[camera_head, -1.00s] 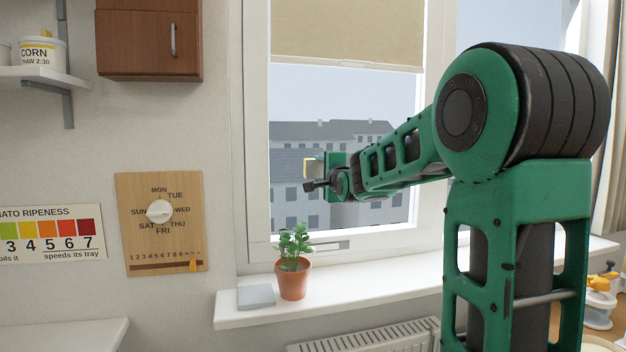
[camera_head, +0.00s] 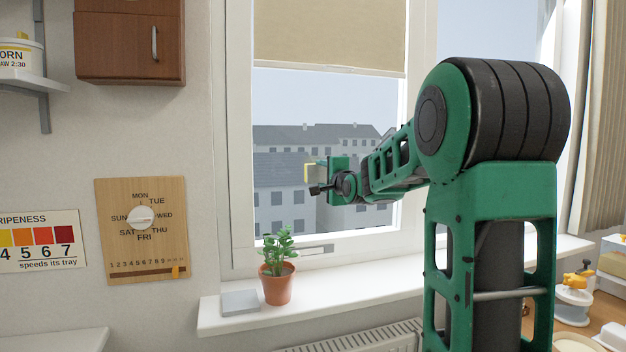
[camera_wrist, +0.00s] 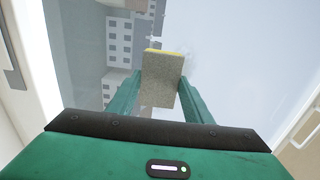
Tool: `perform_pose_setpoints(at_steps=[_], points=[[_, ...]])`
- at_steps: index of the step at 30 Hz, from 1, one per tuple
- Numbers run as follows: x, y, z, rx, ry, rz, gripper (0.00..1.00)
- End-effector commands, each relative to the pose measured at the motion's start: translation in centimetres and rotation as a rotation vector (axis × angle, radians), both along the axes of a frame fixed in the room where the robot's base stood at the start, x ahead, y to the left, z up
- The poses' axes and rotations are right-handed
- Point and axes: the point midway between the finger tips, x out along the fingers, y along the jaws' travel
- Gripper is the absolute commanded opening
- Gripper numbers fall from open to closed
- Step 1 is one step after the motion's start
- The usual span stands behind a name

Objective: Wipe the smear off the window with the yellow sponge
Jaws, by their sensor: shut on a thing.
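My gripper (camera_head: 318,171) is in front of the lower part of the window pane (camera_head: 330,95). It is shut on the yellow sponge (camera_head: 309,172). In the wrist view the sponge (camera_wrist: 160,80) sits between the two green fingers of my gripper (camera_wrist: 160,100). It shows a grey-brown broad face with a yellow strip along its far edge. Faint whitish marks, possibly the smear (camera_wrist: 190,62), show on the glass beside and beyond the sponge. I cannot tell whether the sponge touches the glass. No smear is clear in the head view.
A potted plant (camera_head: 278,284) and a grey flat block (camera_head: 240,302) stand on the sill (camera_head: 350,293) below my gripper. A window handle (camera_head: 317,249) is on the lower frame. A beige blind (camera_head: 330,35) covers the pane's top. A radiator (camera_head: 360,338) is beneath.

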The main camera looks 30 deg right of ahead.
Motion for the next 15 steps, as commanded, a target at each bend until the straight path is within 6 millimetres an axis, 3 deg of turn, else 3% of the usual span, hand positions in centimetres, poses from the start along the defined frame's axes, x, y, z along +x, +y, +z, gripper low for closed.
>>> perform_pose_setpoints(at_steps=[1, 15], points=[[-0.3, -1.0, -0.1, -0.003, 0.002, -0.018, 0.18], [-1.3, -3.8, -0.1, -0.003, 0.002, -0.018, 0.18]])
